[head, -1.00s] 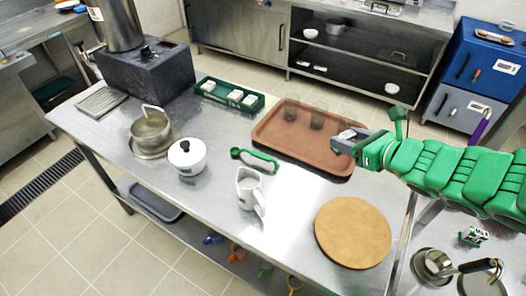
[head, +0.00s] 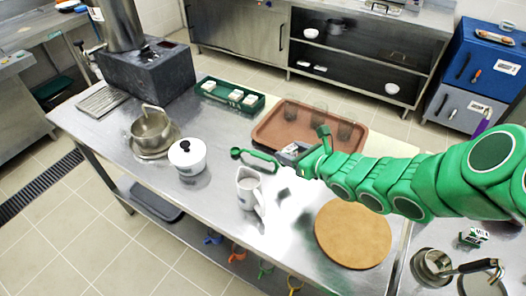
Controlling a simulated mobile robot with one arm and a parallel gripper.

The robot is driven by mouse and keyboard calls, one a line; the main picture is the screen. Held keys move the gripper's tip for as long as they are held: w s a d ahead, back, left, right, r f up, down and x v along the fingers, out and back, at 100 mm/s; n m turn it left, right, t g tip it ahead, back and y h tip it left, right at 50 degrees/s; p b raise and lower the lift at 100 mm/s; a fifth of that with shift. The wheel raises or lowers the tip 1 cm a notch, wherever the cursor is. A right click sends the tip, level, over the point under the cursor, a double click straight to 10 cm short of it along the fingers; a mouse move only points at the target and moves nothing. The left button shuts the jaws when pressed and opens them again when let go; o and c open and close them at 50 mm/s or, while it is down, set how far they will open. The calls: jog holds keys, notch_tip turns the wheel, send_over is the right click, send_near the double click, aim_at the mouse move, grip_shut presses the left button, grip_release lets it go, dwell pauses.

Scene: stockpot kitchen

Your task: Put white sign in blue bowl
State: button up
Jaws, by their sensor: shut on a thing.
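My gripper (head: 288,153) is above the steel table, by the near left edge of the brown tray. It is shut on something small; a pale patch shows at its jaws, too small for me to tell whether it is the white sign. A dark patch on the table below looks like its shadow. I cannot make out a blue bowl in this view. A blue cup-like thing (head: 213,238) is partly visible under the table.
The brown tray (head: 268,128) holds several glasses. A white jug (head: 248,190), lidded white pot (head: 187,158), metal pot (head: 150,128), green tray (head: 208,94) and round board (head: 353,234) stand around. Bare steel lies between jug and board.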

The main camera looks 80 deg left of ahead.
jog(key=shift+w, duration=0.15)
jog(key=shift+d+f, duration=0.1)
jog(key=shift+f, duration=3.9)
jog(key=shift+f, duration=0.2)
jog(key=o, duration=1.2)
jog(key=shift+r, duration=0.1)
jog(key=shift+r, duration=0.15)
jog(key=shift+v, duration=3.7)
